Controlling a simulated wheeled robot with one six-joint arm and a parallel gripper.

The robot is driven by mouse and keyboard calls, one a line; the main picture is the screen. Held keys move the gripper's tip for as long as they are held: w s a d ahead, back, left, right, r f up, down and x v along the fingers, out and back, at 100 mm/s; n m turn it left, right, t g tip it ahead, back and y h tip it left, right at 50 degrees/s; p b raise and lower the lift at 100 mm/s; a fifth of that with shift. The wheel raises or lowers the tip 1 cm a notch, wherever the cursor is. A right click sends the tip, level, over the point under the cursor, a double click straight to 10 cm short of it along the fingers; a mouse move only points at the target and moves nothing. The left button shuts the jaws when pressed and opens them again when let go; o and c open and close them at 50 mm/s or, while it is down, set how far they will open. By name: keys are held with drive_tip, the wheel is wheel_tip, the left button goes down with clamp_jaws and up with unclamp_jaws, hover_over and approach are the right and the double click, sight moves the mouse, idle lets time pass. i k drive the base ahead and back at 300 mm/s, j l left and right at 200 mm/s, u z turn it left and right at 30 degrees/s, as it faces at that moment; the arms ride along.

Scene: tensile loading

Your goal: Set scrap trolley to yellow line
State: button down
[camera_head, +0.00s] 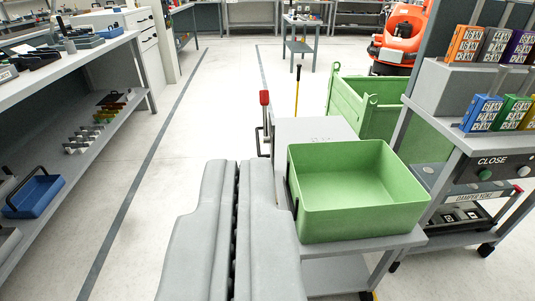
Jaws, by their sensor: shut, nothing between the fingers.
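A grey trolley (408,239) stands right of centre with an open, empty light green bin (352,215) on its top. A black handle bar with a red knob (264,98) rises at its far left side. My gripper (231,166) is shut and empty at the bottom centre, left of the green bin and apart from the handle. It hides part of the trolley's left side.
A larger green crate (352,97) stands behind the trolley. A control stand with a CLOSE panel (490,162) and coloured boxes is close on the right. A shelved bench (75,63) lines the left. Pale floor with dark lines (160,165) is clear at left centre.

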sight(348, 196)
drive_tip(key=k+j+z, duration=0.2)
drive_tip(key=k+j, duration=0.15)
drive_tip(key=j, duration=0.15)
drive_tip(key=k+j+z, duration=0.25)
drive_tip(key=k+j, duration=0.2)
drive_tip(key=i+j+u, duration=0.2)
drive_tip(key=i, duration=0.85)
drive_tip(key=i+j+u, duration=0.25)
drive_tip(key=i, duration=0.8)
drive_tip(key=l, duration=0.15)
